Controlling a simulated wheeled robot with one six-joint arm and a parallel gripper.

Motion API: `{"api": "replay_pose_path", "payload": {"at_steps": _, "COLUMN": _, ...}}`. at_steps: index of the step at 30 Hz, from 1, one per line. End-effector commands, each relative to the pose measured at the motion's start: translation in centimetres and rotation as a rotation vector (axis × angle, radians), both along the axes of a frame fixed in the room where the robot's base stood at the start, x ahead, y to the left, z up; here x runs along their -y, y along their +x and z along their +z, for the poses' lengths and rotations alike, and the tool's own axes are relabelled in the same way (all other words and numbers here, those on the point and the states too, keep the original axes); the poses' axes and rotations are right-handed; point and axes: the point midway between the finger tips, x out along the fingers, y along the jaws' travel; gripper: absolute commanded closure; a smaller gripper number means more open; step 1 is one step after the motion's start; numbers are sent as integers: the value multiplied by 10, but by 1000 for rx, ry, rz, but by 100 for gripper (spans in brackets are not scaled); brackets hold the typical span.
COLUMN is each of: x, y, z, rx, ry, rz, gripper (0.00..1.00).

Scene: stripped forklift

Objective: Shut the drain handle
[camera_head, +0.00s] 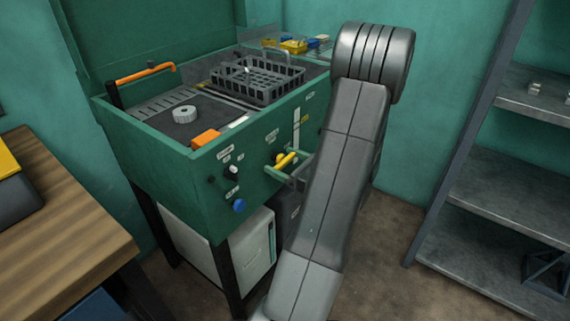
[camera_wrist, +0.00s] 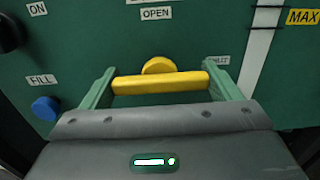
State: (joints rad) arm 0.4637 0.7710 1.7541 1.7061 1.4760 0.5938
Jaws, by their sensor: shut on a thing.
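The yellow drain handle (camera_wrist: 160,84) is a bar lying nearly level in front of a round yellow hub (camera_wrist: 160,66) on the green panel. In the head view the handle (camera_head: 286,160) sticks out from the washer's front. The OPEN label (camera_wrist: 156,13) is above the hub. The SHUT label (camera_wrist: 217,61) is at the right, partly hidden by a finger. My gripper (camera_wrist: 161,76) is shut on the handle, one green finger at each end of the bar. In the head view my gripper (camera_head: 293,172) is partly hidden by my arm.
A blue FILL knob (camera_wrist: 45,108) is at the lower left, a dark ON knob (camera_wrist: 10,32) at the upper left. A MAX gauge strip (camera_wrist: 255,50) is at the right. A wooden bench (camera_head: 60,220) and a metal shelf (camera_head: 510,195) flank the washer.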

Motion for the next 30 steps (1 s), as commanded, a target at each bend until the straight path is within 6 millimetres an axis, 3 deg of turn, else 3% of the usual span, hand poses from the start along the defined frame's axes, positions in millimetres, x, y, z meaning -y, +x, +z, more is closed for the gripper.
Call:
{"api": "replay_pose_path", "payload": {"at_steps": 3, "x": 0, "y": 0, "z": 0, "rx": 0, "ry": -3, "rz": 0, "gripper": 39}}
{"api": "replay_pose_path", "payload": {"at_steps": 4, "x": 0, "y": 0, "z": 0, "rx": 0, "ry": -3, "rz": 1, "gripper": 11}}
{"api": "replay_pose_path", "payload": {"at_steps": 6, "x": 0, "y": 0, "z": 0, "rx": 0, "ry": -2, "rz": 1, "gripper": 0}}
{"api": "replay_pose_path", "payload": {"at_steps": 17, "x": 8, "y": -5, "z": 0, "rx": -1, "ry": 0, "rz": -2, "gripper": 0}}
{"api": "replay_pose_path", "payload": {"at_steps": 30, "x": 76, "y": -54, "z": 1, "rx": -1, "ry": 0, "rz": -5, "gripper": 0}}
